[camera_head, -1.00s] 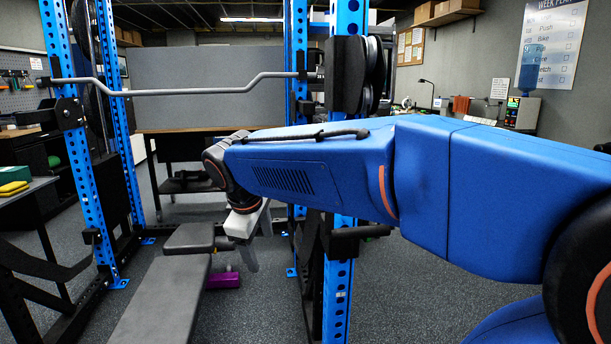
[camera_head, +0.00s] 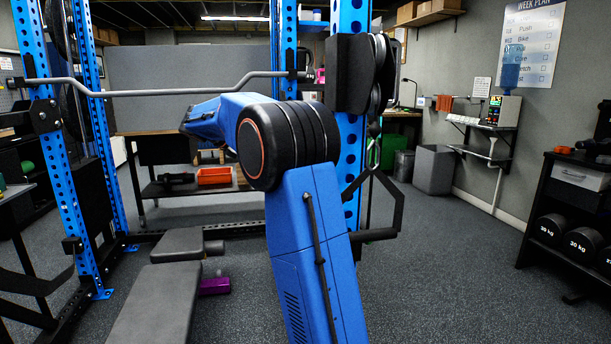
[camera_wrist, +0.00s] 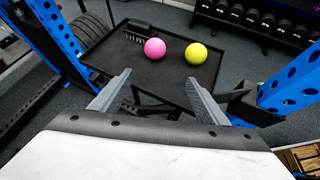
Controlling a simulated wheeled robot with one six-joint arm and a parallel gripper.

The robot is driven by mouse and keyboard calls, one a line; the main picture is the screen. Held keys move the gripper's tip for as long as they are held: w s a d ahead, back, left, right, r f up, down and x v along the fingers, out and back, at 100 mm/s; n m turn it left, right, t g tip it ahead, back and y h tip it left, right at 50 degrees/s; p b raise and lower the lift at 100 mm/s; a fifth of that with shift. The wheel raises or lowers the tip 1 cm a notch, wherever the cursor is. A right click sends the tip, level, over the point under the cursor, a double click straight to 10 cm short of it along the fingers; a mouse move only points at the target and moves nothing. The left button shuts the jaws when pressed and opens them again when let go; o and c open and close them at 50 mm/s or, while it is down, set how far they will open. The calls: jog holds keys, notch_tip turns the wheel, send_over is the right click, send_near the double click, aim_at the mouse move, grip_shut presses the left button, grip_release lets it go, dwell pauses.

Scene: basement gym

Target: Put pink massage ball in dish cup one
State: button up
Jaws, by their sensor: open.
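The pink massage ball (camera_wrist: 155,48) rests on a black tray-like surface (camera_wrist: 168,83) in the wrist view. My gripper (camera_wrist: 160,77) is open and empty, its two grey fingers spread apart. The ball lies beyond the fingertips, between their lines, and looks apart from them. I cannot make out dish cup one in either view. In the head view my blue arm stands in front of the rack, and my gripper is not visible there.
A yellow-green ball (camera_wrist: 196,53) sits just right of the pink one. The blue rack posts (camera_head: 353,120) and a grey bar (camera_head: 170,90) stand near my arm. A padded bench (camera_head: 155,305) is below. An orange bin (camera_head: 214,176) sits on a low shelf.

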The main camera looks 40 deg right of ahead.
jog(key=shift+n+g, duration=0.3)
jog(key=shift+n, duration=0.1)
jog(key=x, duration=0.4)
jog(key=w+r+x, duration=0.1)
jog(key=x, duration=0.3)
jog(key=w+d+x, duration=0.1)
jog(key=x, duration=0.4)
jog(key=shift+w+d+r, duration=0.1)
jog(key=shift+w+r, duration=0.05)
jog(key=shift+w, duration=0.05)
jog(key=shift+x, duration=2.75)
jog(key=shift+s+r, duration=0.1)
jog(key=shift+r, duration=0.1)
jog(key=c, duration=1.3)
